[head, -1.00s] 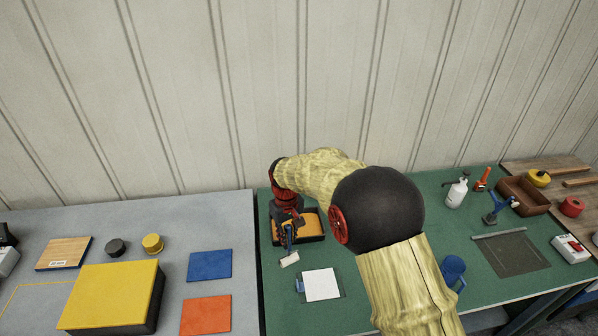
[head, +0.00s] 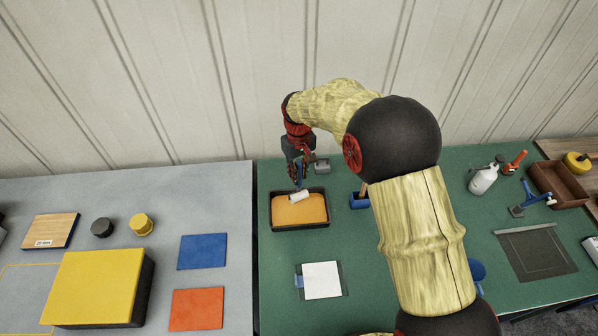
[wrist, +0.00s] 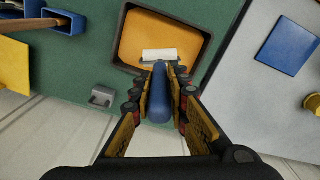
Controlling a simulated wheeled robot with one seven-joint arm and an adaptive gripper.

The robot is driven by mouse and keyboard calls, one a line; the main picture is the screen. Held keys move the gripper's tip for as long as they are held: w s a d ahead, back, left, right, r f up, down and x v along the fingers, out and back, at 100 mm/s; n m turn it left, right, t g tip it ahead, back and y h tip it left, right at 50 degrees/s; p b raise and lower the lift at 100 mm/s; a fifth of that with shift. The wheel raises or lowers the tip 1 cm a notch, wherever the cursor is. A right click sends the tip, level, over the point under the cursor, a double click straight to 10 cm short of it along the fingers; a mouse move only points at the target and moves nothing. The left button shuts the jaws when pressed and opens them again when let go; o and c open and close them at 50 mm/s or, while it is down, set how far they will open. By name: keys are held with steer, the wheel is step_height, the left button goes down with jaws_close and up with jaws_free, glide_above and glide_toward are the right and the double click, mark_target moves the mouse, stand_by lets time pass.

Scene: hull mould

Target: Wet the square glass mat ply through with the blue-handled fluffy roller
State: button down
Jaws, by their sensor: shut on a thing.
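My gripper (head: 298,176) is shut on the blue handle (wrist: 158,98) of the fluffy roller, whose white sleeve (head: 299,196) points down and forward. The sleeve is over the far part of the black tray (head: 273,213), which holds amber resin (head: 302,213). In the wrist view the sleeve (wrist: 160,55) lies across the amber surface near one rim. I cannot tell whether it touches the resin.
A blue holder (head: 359,201) stands right of the tray, and a small grey block (head: 322,166) is behind it. A white bottle (head: 484,179), brown box (head: 560,183) and dark sheet (head: 538,255) are further right. A grey table with coloured pads adjoins on the left.

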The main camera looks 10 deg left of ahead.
mark_target(299, 191)
steer(key=shift+f+b, duration=2)
steer(key=shift+f, duration=2.25)
steer(key=shift+s+r+p, duration=0.1)
steer(key=shift+r+p, duration=1.7)
steer(key=shift+r, duration=1.5)
steer(key=shift+r+p, duration=0.9)
steer(key=shift+r, duration=0.7)
